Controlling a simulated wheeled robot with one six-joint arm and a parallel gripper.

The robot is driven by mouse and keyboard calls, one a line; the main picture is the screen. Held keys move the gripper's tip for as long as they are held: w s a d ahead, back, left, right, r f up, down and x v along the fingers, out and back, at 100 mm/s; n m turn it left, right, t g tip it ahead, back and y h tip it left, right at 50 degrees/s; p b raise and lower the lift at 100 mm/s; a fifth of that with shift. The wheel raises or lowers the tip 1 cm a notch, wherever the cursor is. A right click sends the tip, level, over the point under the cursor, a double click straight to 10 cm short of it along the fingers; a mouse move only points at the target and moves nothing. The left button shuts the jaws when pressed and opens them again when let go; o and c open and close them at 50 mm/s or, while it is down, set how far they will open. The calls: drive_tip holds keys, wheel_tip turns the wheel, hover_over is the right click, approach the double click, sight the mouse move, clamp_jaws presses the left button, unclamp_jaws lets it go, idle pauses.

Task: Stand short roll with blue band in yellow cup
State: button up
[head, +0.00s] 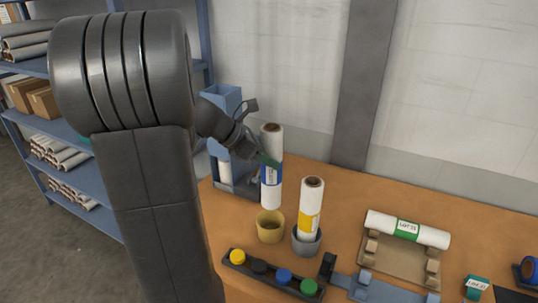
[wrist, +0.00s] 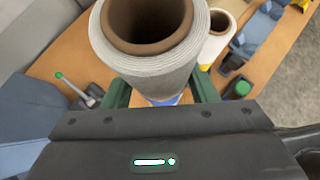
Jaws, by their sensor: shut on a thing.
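The white roll with the blue band (head: 271,190) is upright, with its brown core opening at the top. My gripper (head: 267,161) is shut on it around its upper middle. In the wrist view the roll (wrist: 150,62) stands between the two green fingers (wrist: 162,94), and its lower part is hidden by my gripper. The yellow cup (head: 270,228) stands on the table, and its mouth looks empty. The roll's lower end shows just above and behind the cup's rim in the head view; I cannot tell the exact gap.
A white roll with a yellow band (head: 309,215) stands in a grey cup (head: 306,241) close right of the yellow cup. A dark strip with coloured knobs (head: 270,274) lies in front. A blue-grey holder (head: 228,180) stands behind left. A green-banded roll (head: 407,229) lies on a cradle at right.

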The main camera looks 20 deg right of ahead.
sight(267, 186)
drive_tip(key=shift+f+b, duration=1.9)
drive_tip(key=shift+f, duration=0.4)
drive_tip(key=shift+f+b, duration=1.85)
drive_tip(key=shift+f, duration=1)
drive_tip(key=o, duration=1.3)
drive_tip(key=s+v, duration=0.1)
drive_tip(key=v, duration=1.2)
drive_tip(key=shift+w+a+r, duration=0.25)
drive_tip(key=shift+w+r, duration=0.1)
drive_tip(key=shift+w, duration=0.15)
drive_tip(key=shift+f, duration=0.1)
